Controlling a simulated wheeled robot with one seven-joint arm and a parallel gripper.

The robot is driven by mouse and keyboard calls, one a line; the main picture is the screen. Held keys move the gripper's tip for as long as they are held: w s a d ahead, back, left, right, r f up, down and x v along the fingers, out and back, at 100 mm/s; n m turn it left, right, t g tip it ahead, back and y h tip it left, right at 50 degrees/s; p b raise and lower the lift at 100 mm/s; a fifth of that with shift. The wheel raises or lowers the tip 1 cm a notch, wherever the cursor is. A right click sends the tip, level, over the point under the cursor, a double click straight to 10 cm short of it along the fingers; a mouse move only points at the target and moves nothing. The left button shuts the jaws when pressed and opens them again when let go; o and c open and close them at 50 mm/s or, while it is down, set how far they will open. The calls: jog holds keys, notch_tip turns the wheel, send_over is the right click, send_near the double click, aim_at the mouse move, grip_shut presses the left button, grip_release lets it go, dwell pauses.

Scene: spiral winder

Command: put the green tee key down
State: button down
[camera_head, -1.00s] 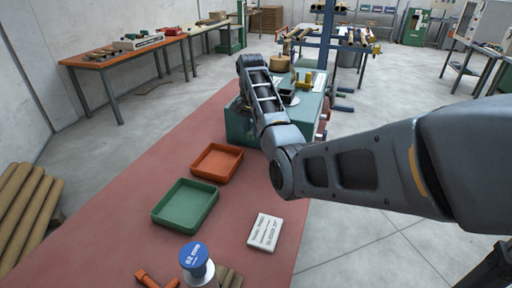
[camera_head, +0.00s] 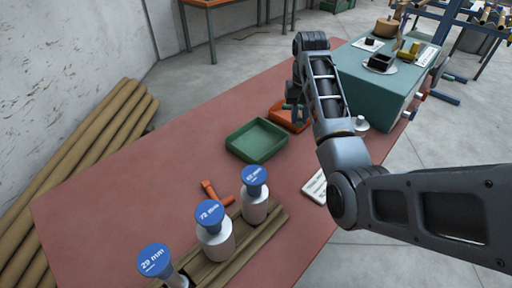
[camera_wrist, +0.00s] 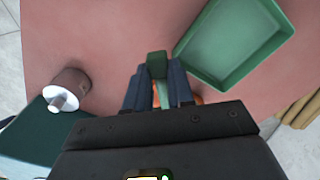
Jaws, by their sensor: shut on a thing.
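My gripper (camera_wrist: 158,88) is shut on the green tee key (camera_wrist: 157,64), whose green end sticks out past the fingers in the wrist view. In the head view, my gripper (camera_head: 296,112) hangs by the orange tray (camera_head: 279,119), and a small bit of green shows at the fingers. The rest of the key is hidden by the fingers and wrist. Part of the orange tray also shows behind the fingers in the wrist view (camera_wrist: 199,99). I cannot tell how high the key is above it.
A green tray (camera_head: 257,140) lies beside the orange one and looks empty. An orange tool (camera_head: 213,193) lies nearer, by several blue-topped gauges (camera_head: 210,214) on a wooden rack. A white placard (camera_head: 315,187) lies under my arm. The teal machine (camera_head: 365,85) stands beyond.

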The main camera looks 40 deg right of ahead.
jog(key=shift+n, duration=0.3)
jog(key=w+a+f+b, duration=0.1)
jog(key=a+f+b, duration=0.1)
jog(key=w+a+f+b, duration=0.2)
jog(key=shift+w+a, duration=0.15)
jog(key=shift+w, duration=0.15)
send_over(258, 150)
notch_tip(258, 150, down, 3)
jog(key=shift+s, duration=0.1)
jog(key=shift+a+f, duration=0.1)
jog(key=shift+f, duration=0.1)
jog(key=shift+f+p, duration=0.35)
jog(key=shift+f, duration=1.6)
jog(key=c, duration=1.4)
grip_release()
jog(key=shift+f, duration=0.15)
jog(key=o, duration=0.4)
